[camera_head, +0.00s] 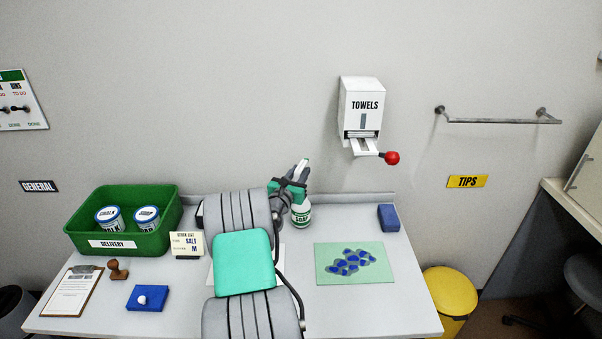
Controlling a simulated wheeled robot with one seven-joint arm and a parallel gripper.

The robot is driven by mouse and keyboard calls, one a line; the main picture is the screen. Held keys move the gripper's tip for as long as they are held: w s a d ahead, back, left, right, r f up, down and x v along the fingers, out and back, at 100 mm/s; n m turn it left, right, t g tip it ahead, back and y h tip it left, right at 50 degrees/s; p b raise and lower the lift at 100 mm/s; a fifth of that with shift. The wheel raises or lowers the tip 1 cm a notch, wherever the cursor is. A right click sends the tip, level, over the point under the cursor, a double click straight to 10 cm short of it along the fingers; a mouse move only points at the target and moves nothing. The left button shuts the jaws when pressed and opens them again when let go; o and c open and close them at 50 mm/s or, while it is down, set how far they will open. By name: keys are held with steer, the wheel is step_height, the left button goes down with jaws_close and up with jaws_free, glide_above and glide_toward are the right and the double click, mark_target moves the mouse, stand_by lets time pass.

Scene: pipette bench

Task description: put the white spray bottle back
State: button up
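The white spray bottle (301,215) stands upright at the back of the bench, just right of my arm. It has a green label band and a white and green spray head. My gripper (297,188) is at the bottle's upper part, near its neck and head. My arm and wrist hide the bottle's left side. The fingers are small and partly hidden, so I cannot tell whether they are closed on the bottle or only around it.
A green delivery crate (176,222) with two tubs stands at the left. A green mat (325,276) with blue pieces lies right of my arm, and a blue block (388,217) sits at the back right. The towel dispenser (361,108) hangs above. Bare bench (400,310) shows at front right.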

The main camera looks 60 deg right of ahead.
steer(key=shift+o, duration=1.3)
steer(key=shift+r, duration=0.1)
steer(key=a+b, duration=0.2)
steer(key=a, duration=1)
steer(key=w+a+m+t+y, duration=0.1)
steer(key=w+a+m+y, duration=0.35)
steer(key=a, duration=0.55)
steer(key=w+a+m+t+y, duration=0.25)
steer(key=a+m, duration=0.25)
steer(key=a, duration=0.4)
steer(key=w+a+m+t+y, duration=0.1)
steer(key=w+a+m+y, duration=0.35)
steer(key=a, duration=0.55)
steer(key=s+a+m+g+y, duration=0.1)
steer(key=s+a, duration=0.4)
steer(key=a, duration=0.7)
steer(key=s+a+m+g+y, duration=0.1)
steer(key=s+a+m+y, duration=0.2)
steer(key=a, duration=1)
steer(key=s+y, duration=0.2)
steer(key=shift+s+f+m+y, duration=0.2)
steer(key=shift+s+m+y, duration=0.05)
steer(key=shift+m+y, duration=0.1)
